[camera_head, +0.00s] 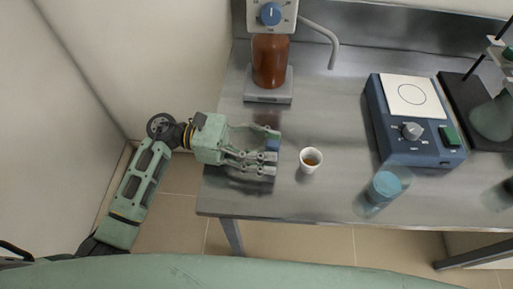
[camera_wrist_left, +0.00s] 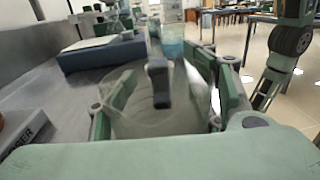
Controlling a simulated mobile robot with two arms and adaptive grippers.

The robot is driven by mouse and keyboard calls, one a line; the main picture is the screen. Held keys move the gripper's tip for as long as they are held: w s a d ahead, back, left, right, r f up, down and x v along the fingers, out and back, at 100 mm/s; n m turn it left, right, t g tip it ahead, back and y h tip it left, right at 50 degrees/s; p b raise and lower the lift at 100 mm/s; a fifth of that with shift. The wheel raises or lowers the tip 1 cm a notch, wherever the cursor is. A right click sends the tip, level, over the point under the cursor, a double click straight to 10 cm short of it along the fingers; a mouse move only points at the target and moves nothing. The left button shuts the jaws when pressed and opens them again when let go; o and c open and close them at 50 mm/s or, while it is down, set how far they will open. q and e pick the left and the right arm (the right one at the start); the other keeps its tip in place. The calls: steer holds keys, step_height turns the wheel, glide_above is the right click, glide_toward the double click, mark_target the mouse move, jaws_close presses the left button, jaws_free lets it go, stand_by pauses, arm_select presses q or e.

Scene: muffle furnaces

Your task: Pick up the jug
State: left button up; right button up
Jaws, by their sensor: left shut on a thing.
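The jug (camera_wrist_left: 145,110) is clear and see-through, with a dark upright handle, and stands between my left gripper's fingers in the left wrist view. In the head view the jug is hard to make out; a small blue part (camera_head: 273,144) shows at the fingertips. My left gripper (camera_head: 262,150) is shut on the jug, low over the left end of the metal table. The fingers also show in the left wrist view (camera_wrist_left: 160,105), one on each side of the jug. The jug's base is hidden, so I cannot tell whether it touches the table. My right gripper is not in view.
A white cup (camera_head: 311,160) with brown liquid stands just right of my left gripper. A clear vessel of blue liquid (camera_head: 383,187) is near the front edge of the metal table (camera_head: 330,200).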

arm_select(q)
steer(key=shift+c, duration=1.6)
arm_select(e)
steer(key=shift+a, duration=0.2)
arm_select(q)
steer(key=shift+c, duration=0.2)
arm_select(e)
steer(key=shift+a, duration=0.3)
